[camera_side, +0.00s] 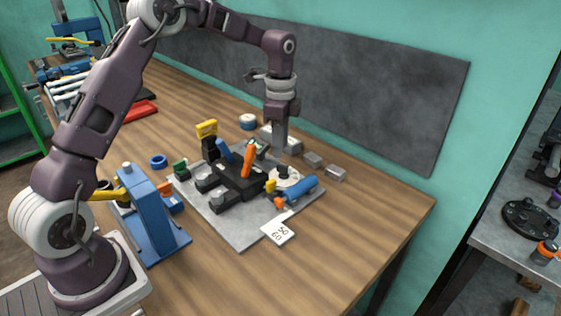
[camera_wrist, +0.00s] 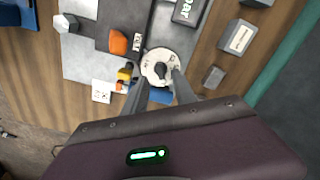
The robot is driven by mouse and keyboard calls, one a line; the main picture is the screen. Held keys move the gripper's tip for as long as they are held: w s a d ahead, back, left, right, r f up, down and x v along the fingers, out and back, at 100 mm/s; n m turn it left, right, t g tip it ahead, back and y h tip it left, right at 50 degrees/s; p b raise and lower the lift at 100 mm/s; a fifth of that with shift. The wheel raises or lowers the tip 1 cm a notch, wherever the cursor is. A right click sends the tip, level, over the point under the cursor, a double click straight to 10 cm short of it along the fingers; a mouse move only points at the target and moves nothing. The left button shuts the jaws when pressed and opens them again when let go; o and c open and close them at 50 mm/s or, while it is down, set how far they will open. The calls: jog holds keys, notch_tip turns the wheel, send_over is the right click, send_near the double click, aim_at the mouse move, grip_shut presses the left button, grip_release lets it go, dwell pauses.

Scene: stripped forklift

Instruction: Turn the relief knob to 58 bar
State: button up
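The relief knob is a small black knob (camera_side: 284,170) on a pale round dial (camera_side: 290,181) on the grey plate. In the wrist view the knob (camera_wrist: 161,70) sits at the centre of its marked dial (camera_wrist: 150,58); the marks are too small to read. My gripper (camera_side: 280,150) points down behind and above the dial in the side view. In the wrist view my gripper (camera_wrist: 162,76) is open, its two fingers apart on either side of the knob's line of sight. I cannot tell whether they touch it.
Orange (camera_side: 249,158) and blue (camera_side: 224,150) levers stand left of the dial. A blue cylinder (camera_side: 301,188) lies beside it, and a white card (camera_side: 278,229) with numbers lies in front. A display marked "bar" (camera_wrist: 187,10) is partly seen. Small grey blocks (camera_side: 336,174) lie right of the plate.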

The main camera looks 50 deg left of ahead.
aim_at(280, 165)
notch_tip(280, 165, down, 6)
jog(key=shift+r, duration=0.1)
grip_shut()
